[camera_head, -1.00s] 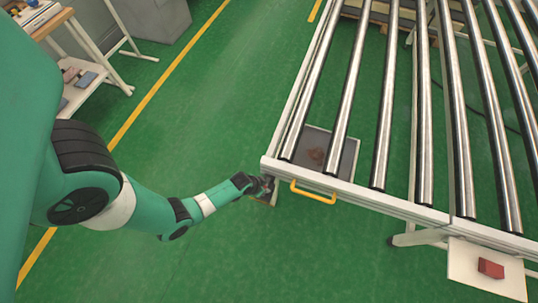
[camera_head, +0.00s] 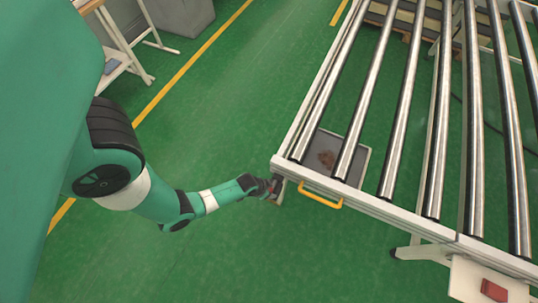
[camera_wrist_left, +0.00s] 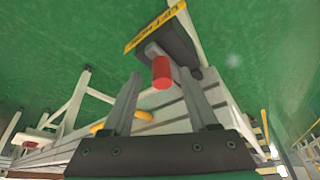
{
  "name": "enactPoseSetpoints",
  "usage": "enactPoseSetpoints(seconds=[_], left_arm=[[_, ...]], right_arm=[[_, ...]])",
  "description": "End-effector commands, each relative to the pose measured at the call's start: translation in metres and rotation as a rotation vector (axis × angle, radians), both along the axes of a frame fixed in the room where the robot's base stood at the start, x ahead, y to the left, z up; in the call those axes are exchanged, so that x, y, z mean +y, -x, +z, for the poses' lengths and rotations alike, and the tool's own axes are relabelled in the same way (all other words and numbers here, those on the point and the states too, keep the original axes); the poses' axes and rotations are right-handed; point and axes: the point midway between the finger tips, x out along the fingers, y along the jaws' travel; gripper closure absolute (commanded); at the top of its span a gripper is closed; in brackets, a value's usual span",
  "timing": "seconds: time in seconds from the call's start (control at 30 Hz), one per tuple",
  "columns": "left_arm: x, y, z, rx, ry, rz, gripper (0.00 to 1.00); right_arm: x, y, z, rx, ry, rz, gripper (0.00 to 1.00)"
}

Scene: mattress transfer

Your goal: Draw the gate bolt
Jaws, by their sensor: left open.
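The bolt's red knob (camera_wrist_left: 162,73) sticks out of a dark block (camera_wrist_left: 172,45) in the left wrist view. A yellow strip with black lettering (camera_wrist_left: 155,27) lies beside that block. My left gripper (camera_wrist_left: 162,80) is open, with its two fingers on either side of the red knob in the picture. I cannot tell whether they touch it. In the head view my left gripper (camera_head: 274,187) is at the near-left corner of the roller conveyor (camera_head: 380,204), and it hides most of the bolt there. My right gripper is not in view.
A yellow handle (camera_head: 320,196) is on the conveyor's front rail, right of my gripper. A red block (camera_head: 494,290) sits on a pale plate at lower right. A grey tray (camera_head: 352,160) lies under the rollers. Green floor left of the conveyor is open.

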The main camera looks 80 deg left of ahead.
Motion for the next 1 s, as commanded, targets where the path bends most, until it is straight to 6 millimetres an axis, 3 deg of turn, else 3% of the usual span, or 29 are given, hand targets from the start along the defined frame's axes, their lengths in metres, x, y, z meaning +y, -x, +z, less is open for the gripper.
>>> enactPoseSetpoints(seconds=[0.2, 0.4, 0.57, 1.0], left_arm=[[-0.008, 0.017, 0.051, -0.001, 0.000, 0.001, 0.41], [-0.015, 0.032, 0.088, 0.000, 0.000, 0.001, 0.41], [-0.018, 0.037, 0.100, 0.001, 0.001, 0.001, 0.41], [-0.018, 0.037, 0.100, 0.001, 0.000, 0.000, 0.41]], right_arm=[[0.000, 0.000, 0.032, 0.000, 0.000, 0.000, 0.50], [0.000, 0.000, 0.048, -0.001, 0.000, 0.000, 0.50], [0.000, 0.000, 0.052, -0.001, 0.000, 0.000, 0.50], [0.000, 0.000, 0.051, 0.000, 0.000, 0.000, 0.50]])
